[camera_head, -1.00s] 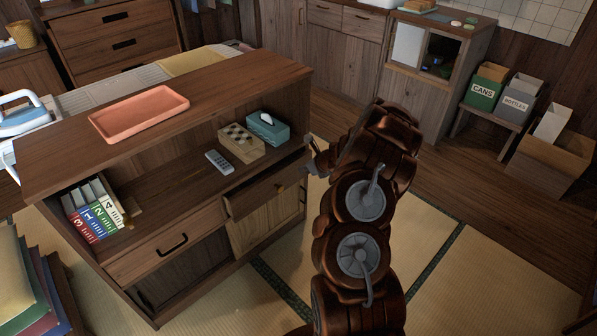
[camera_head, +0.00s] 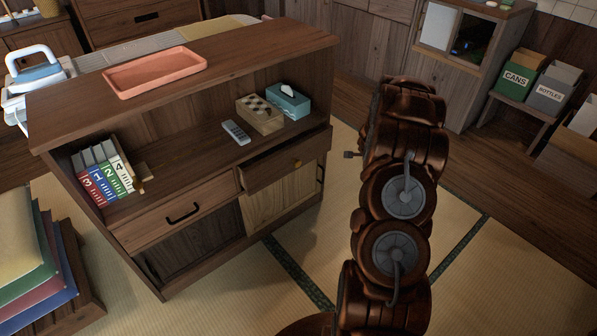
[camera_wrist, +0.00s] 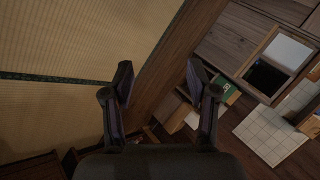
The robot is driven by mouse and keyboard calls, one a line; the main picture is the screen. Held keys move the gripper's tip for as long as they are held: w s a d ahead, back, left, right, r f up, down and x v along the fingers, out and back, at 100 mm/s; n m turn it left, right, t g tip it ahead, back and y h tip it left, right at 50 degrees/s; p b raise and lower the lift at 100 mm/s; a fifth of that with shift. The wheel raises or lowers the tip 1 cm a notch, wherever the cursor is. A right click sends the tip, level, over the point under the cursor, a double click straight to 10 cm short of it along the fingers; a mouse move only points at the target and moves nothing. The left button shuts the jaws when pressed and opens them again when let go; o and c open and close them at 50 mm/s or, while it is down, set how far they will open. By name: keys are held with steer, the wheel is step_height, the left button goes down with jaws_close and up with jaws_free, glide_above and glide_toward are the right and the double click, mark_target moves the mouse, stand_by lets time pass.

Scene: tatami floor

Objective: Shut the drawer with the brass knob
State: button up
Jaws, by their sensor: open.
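The drawer with the brass knob (camera_head: 272,174) is partly pulled out of the right side of the wooden cabinet, under the open shelf. Its brass knob (camera_head: 297,162) shows on the front. My gripper is mostly hidden behind my arm in the head view; only a small dark tip (camera_head: 352,154) shows, to the right of the knob and apart from it. In the wrist view my gripper (camera_wrist: 161,85) is open, with nothing between its fingers. The drawer cannot be made out in the wrist view.
A second drawer with a black handle (camera_head: 182,212) sits left of it and looks shut. Tatami (camera_head: 460,270) is clear in front.

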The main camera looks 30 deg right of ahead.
mark_target(299, 164)
steer(key=w+r+n+t+h+b, duration=0.25)
steer(key=w+n+t+b, duration=0.6)
steer(key=n, duration=0.55)
steer(key=w+a+f+n+t+y+b, duration=0.1)
steer(key=a+f+n+y+b, duration=0.2)
steer(key=a, duration=0.4)
steer(key=a+f+n+t+y+b, duration=0.1)
steer(key=a+f+n+t+y, duration=0.1)
steer(key=a+n+y, duration=0.4)
steer(key=w+a+f+n+t+y+b, duration=0.1)
steer(key=a+f+n+y+b, duration=0.25)
steer(key=a, duration=0.45)
steer(key=shift+n, duration=0.35)
steer(key=shift+w+a+r+b, duration=0.1)
steer(key=shift+w+a+b, duration=0.15)
steer(key=shift+w, duration=0.95)
steer(key=shift+w+a+r+b, duration=0.1)
steer(key=shift+w+a+b, duration=0.15)
steer(key=shift+w, duration=1)
steer(key=shift+w+a+r+b, duration=0.1)
steer(key=shift+w+a+b, duration=0.15)
steer(key=shift+w, duration=0.95)
steer(key=shift+c, duration=0.4)
jaws_close()
